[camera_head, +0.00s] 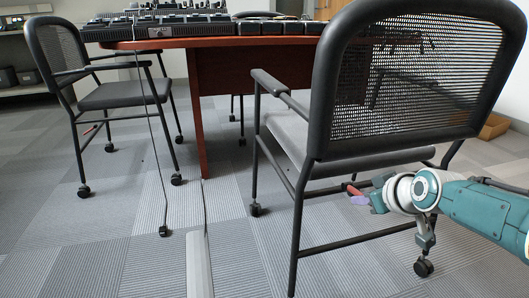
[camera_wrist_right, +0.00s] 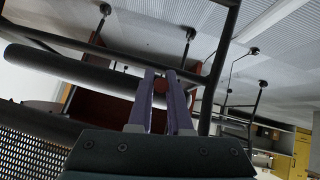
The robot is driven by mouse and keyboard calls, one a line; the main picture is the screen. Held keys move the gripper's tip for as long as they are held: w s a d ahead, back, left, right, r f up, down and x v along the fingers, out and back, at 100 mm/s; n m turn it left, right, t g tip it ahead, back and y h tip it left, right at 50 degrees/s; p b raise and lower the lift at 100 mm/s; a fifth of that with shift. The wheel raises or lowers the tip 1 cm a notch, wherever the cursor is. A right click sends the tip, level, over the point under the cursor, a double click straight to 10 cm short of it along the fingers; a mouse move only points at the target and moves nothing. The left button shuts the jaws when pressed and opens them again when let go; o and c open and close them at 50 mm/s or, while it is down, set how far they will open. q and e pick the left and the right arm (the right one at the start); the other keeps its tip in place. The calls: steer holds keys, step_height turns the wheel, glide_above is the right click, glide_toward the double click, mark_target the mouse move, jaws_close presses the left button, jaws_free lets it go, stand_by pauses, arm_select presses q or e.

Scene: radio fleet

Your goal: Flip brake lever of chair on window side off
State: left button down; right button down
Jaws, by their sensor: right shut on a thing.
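The near black chair (camera_head: 300,130) with a mesh back stands at the right in the head view. A small red brake lever (camera_head: 352,189) shows under its seat. My right gripper (camera_head: 360,199) has purple fingers and is at this lever, below the seat. The lever's exact angle is hard to tell. My left gripper is not in view.
A wooden table (camera_head: 240,65) bearing several dark radio chargers stands behind the chair. A second black chair (camera_head: 120,95) stands at the left. A cable (camera_head: 155,130) hangs to the floor. The carpet between the chairs is mostly clear. Chair legs and frame bars are close to my right arm.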

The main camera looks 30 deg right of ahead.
steer(key=shift+w+r+g+p, duration=0.25)
steer(key=shift+r+g+p, duration=0.1)
steer(key=shift+r+g, duration=0.3)
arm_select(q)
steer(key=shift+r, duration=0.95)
arm_select(e)
steer(key=shift+w+d+r+g+y, duration=0.15)
steer(key=shift+g+y, duration=0.25)
steer(key=shift+g, duration=0.35)
steer(key=c, duration=0.8)
jaws_free()
steer(key=shift+c, duration=0.2)
arm_select(q)
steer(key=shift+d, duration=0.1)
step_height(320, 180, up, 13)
steer(key=p, duration=1.3)
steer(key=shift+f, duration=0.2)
arm_select(e)
steer(key=v, duration=1)
